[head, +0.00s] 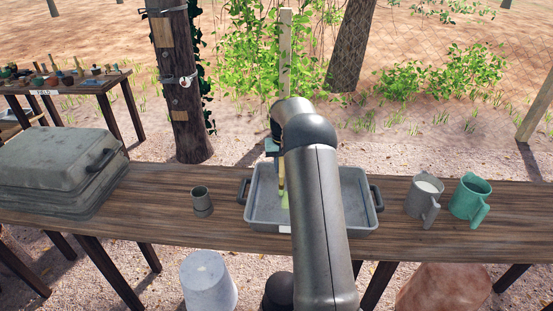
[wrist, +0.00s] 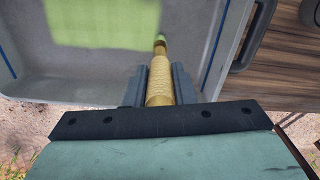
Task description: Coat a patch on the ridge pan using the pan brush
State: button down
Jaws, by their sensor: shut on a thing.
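The ridge pan (head: 355,205) is a shallow grey tray with dark handles, on the table in the head view. Its inside also shows in the wrist view (wrist: 60,100). My gripper (wrist: 159,84) is shut on the wrapped tan handle of the pan brush (wrist: 160,90). The brush (head: 282,178) reaches down over the pan in the head view. A pale green patch (wrist: 105,22) lies on the pan's floor, left of the brush tip. The brush tip is small in view; I cannot tell whether it touches the pan. My arm hides the pan's middle.
A grey cup (head: 201,203) stands left of the pan, beside a large lidded grey box (head: 55,165). A grey mug (head: 424,198) with pale contents and a green mug (head: 470,199) stand to the right. The wooden table (head: 160,230) has bare space between them.

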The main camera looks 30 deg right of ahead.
jog(key=r, duration=0.1)
jog(key=r+p, duration=0.1)
jog(key=r, duration=0.1)
jog(key=shift+s+d, duration=0.2)
jog(key=shift+w+r+p, duration=0.1)
jog(key=shift+r+p, duration=0.2)
jog(key=shift+r, duration=2.1)
jog(key=shift+a, duration=0.1)
